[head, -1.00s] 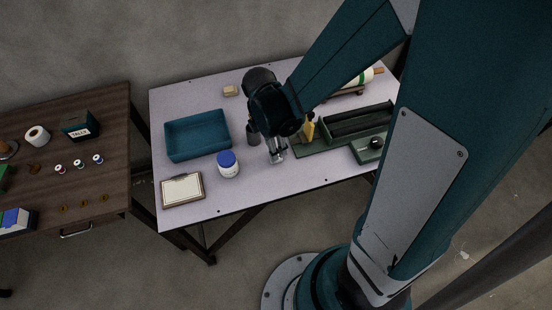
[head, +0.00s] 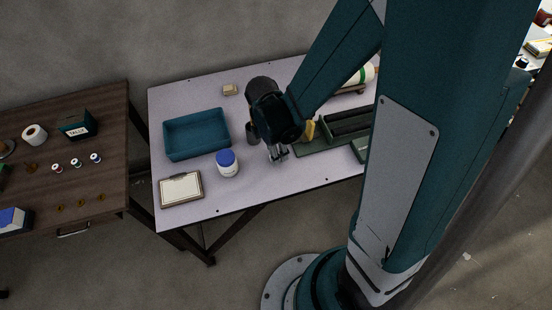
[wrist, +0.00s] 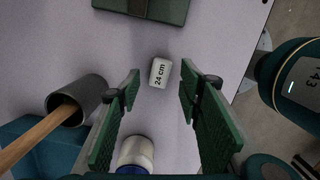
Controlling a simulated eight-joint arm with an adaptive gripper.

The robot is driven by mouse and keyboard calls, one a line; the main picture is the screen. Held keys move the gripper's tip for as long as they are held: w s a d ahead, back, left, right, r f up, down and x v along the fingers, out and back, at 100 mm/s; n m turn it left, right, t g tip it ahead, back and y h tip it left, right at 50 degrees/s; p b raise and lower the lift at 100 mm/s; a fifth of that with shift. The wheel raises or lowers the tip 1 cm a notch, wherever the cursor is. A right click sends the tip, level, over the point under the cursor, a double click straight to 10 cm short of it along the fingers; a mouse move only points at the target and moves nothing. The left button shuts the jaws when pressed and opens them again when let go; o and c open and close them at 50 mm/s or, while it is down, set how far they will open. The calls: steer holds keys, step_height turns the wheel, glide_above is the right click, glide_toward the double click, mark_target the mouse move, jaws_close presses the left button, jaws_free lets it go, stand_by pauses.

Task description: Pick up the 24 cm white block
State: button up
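The white block (wrist: 160,73), marked "24 cm", lies on the pale tabletop in the wrist view. It appears between and just ahead of the fingertips of my gripper (wrist: 158,88), with clear space on both sides. My gripper is open and empty, with its green ridged pads spread. In the head view, my gripper (head: 278,154) points down near the table's front part. I cannot make out the block there; the gripper seems to cover it.
A dark cup (wrist: 77,100) with a wooden handle and a white jar (head: 228,164) with a blue lid stand close to my gripper. A blue tray (head: 197,133), a framed card (head: 181,189) and a green rack (head: 333,134) share the table (head: 254,192).

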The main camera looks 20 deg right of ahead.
steer(key=shift+d+f+b, duration=0.15)
steer(key=shift+f+b, duration=0.2)
steer(key=shift+f, duration=0.95)
steer(key=c, duration=0.9)
